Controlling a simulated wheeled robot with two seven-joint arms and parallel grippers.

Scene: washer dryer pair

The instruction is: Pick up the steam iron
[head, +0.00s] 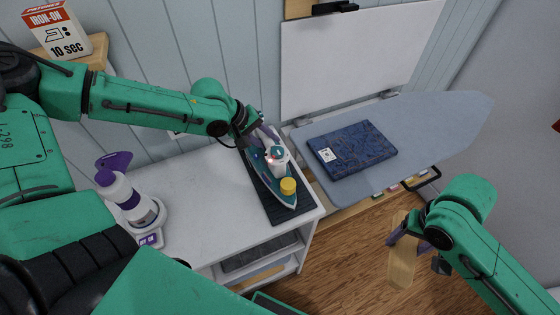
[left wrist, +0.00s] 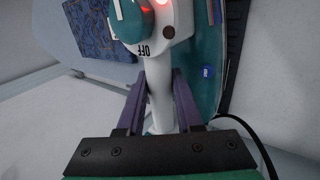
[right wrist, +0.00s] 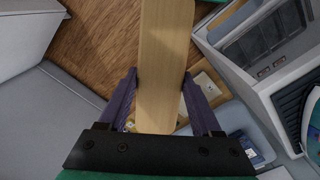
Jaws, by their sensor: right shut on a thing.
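The steam iron (head: 258,160), with a teal body, stands on a dark mat (head: 276,211) on the white cabinet top. My left gripper (head: 262,138) is at its far end. In the left wrist view, my left gripper's fingers (left wrist: 160,90) lie either side of the iron's white handle (left wrist: 160,95), close to it. Whether they press on it is not clear. A teal dial marked OFF (left wrist: 132,18) and a red light show above the handle. My right gripper (head: 412,240) is shut on a light wooden board (head: 402,268), which also shows in the right wrist view (right wrist: 163,60).
A white-and-purple bottle (head: 128,198) stands left of the mat. A blue patterned folded cloth (head: 352,148) lies on the ironing board (head: 440,120) at right. An iron-on box (head: 57,30) sits on a shelf at upper left.

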